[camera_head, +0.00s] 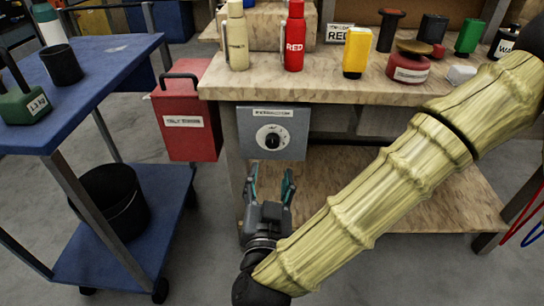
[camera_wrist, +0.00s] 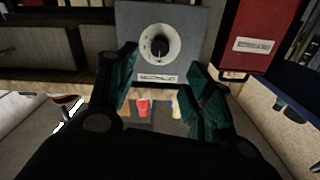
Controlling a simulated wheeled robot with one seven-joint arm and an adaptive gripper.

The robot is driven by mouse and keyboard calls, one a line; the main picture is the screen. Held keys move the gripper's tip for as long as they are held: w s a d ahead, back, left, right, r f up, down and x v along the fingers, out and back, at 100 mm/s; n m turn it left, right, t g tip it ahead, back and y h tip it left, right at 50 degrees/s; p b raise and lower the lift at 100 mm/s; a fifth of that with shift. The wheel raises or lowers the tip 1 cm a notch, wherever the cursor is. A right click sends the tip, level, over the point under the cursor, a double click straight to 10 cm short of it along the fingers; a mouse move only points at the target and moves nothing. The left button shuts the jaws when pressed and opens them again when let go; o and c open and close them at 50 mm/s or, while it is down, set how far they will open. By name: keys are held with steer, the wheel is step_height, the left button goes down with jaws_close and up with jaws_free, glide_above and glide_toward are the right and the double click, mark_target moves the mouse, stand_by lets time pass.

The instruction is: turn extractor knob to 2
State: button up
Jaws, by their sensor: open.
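The extractor box (camera_head: 295,148) is a grey panel hanging below the front edge of the wooden workbench, with a label above its dial. Its black knob (camera_head: 272,139) sits on a round white dial. In the wrist view the box appears upside down, with the knob (camera_wrist: 160,44) ahead of the fingers. The numbers on the dial are too small to read. My gripper (camera_head: 270,183) is open and empty, below and in front of the box, with its teal fingers pointing up toward it. The fingers (camera_wrist: 158,88) stand apart in the wrist view, and I see no contact with the knob.
A red box (camera_head: 186,118) with a handle hangs left of the extractor box. The workbench top (camera_head: 330,89) holds bottles, jars and tools. A blue cart (camera_head: 100,85) stands at the left with a black bucket (camera_head: 115,203). Open floor lies between cart and bench.

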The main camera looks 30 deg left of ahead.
mark_target(272, 144)
steer(key=b+x, duration=0.2)
steer(key=x, duration=0.8)
steer(key=shift+w+a+b, duration=0.15)
steer(key=shift+w+b, duration=0.15)
steer(key=c, duration=1)
